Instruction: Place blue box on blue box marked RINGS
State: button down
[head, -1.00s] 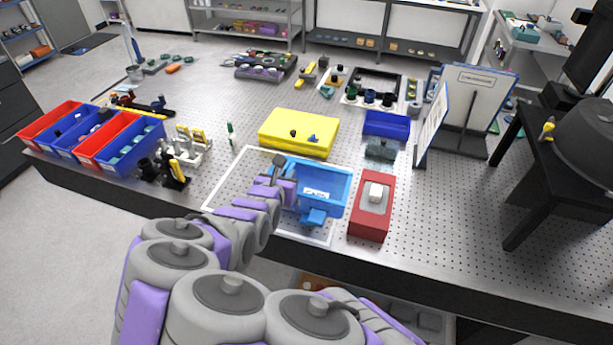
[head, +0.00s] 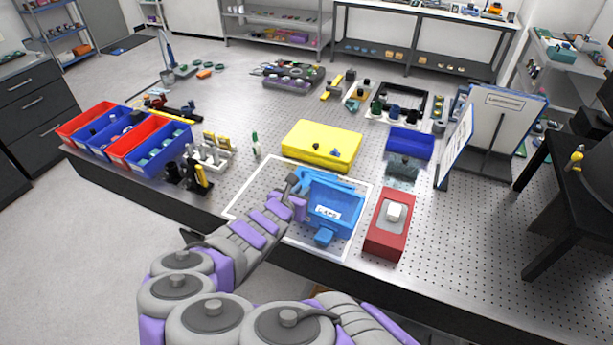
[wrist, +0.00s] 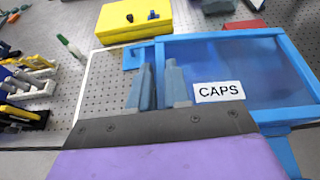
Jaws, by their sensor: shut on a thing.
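A light-blue open box (head: 345,200) with a white label is at the front of the table, within the white outlined area. In the wrist view the label on this blue box (wrist: 275,75) reads CAPS. My gripper (head: 298,192) is at the box's left side. In the wrist view my gripper (wrist: 158,68) has its two fingers shut on the box's left wall. A small blue tab sticks out at the box's lower front. I cannot read the word RINGS anywhere, and what lies under the held box is hidden.
A red box (head: 388,228) with a pale top stands close at right. A yellow case (head: 322,142) lies behind, and a darker blue bin (head: 410,142) behind right. Red and blue bins (head: 130,138) stand far left. Perforated tabletop (head: 450,220) is clear at right.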

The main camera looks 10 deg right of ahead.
jog(key=w+d+f, duration=0.1)
jog(key=w, duration=0.3)
jog(key=w+d+f, duration=0.1)
jog(key=w, duration=0.3)
jog(key=w+d+f, duration=0.1)
jog(key=w+f, duration=0.1)
jog(key=w, duration=0.2)
jog(key=shift+w, duration=0.2)
jog(key=shift+a+f, duration=0.3)
jog(key=shift+f, duration=0.05)
jog(key=c, duration=1.1)
grip_release()
jog(key=shift+d, duration=0.15)
